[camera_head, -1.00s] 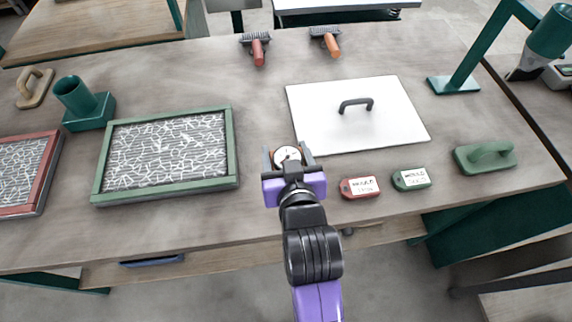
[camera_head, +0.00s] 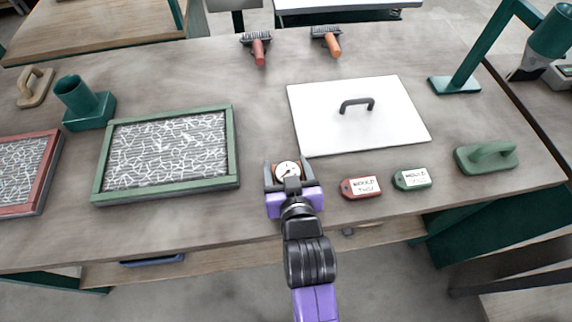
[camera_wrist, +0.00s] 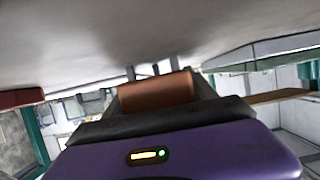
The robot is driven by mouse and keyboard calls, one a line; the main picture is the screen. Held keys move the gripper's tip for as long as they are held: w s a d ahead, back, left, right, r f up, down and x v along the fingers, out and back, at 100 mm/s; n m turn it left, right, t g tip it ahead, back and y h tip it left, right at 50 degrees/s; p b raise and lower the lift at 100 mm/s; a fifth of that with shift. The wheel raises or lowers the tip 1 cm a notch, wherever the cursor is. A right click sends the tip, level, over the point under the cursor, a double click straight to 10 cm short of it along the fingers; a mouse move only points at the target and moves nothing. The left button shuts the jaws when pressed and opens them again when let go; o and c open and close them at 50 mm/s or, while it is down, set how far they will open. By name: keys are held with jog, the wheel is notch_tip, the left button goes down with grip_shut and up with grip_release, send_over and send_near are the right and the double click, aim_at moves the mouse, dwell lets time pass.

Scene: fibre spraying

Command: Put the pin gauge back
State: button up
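The pin gauge (camera_head: 287,169) has a round white dial on an orange-brown body. It is between the two fingers of my gripper (camera_head: 287,175), near the front of the table, left of the tags. In the wrist view its orange-brown body (camera_wrist: 158,93) fills the space between the dark fingers, and my gripper looks shut on it. Several thin pins (camera_wrist: 155,70) stick out beyond the body towards a grey surface. I cannot tell whether they touch it. The dial's back and the gauge's underside are hidden in the head view.
A green-framed fibre panel (camera_head: 236,150) lies left, a red-framed one (camera_head: 47,180) farther left. A green cup stand (camera_head: 90,105) is behind them. A white board (camera_head: 400,125) with a handle, red tag (camera_head: 361,187), green tag (camera_head: 412,179) and green float (camera_head: 487,157) lie right.

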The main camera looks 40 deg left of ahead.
jog(key=shift+o, duration=1.3)
jog(key=shift+r, duration=0.15)
jog(key=v, duration=1.2)
jog(key=s+d+f+m+t+h, duration=0.2)
jog(key=d+m+h, duration=0.1)
jog(key=d, duration=0.8)
jog(key=s+d+f+m+t+h, duration=0.1)
jog(key=s+d+m+t+h, duration=0.15)
jog(key=d, duration=0.85)
jog(key=s+d+r+m+h, duration=0.2)
jog(key=s+d, duration=0.3)
jog(key=d, duration=0.1)
jog(key=s+d+r+m+t+h, duration=0.1)
jog(key=s+d+r+m+h, duration=0.1)
jog(key=s+d, duration=0.4)
jog(key=shift+s+d+r+h, duration=0.25)
jog(key=shift+d+r+h, duration=0.15)
jog(key=shift+r, duration=0.35)
